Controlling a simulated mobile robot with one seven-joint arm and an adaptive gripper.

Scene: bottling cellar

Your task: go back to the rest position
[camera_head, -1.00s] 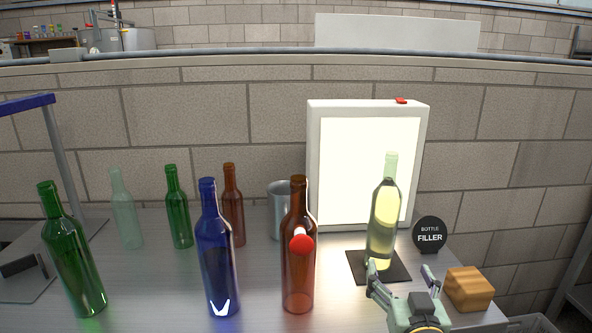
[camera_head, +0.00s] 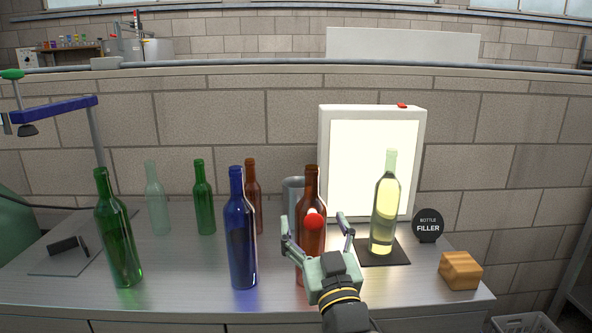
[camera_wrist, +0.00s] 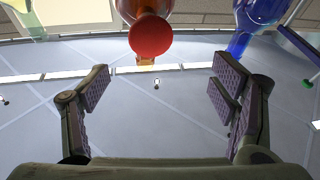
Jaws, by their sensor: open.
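My gripper (camera_head: 318,228) is open and empty in the head view, in front of the brown bottle with a red round knob (camera_head: 311,190). In the wrist view my gripper's fingers (camera_wrist: 162,95) stand wide apart with nothing between them. The red knob (camera_wrist: 151,37) shows beyond the fingertips at the top of that view, with the blue bottle (camera_wrist: 262,15) at upper right. I cannot tell whether a finger touches the brown bottle.
The blue bottle (camera_head: 240,235) and green bottle (camera_head: 118,235) stand to the left. A clear bottle (camera_head: 385,215) stands on a black mat (camera_head: 399,257) before the lit panel (camera_head: 410,115). A wooden block (camera_head: 461,270) sits at the right edge.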

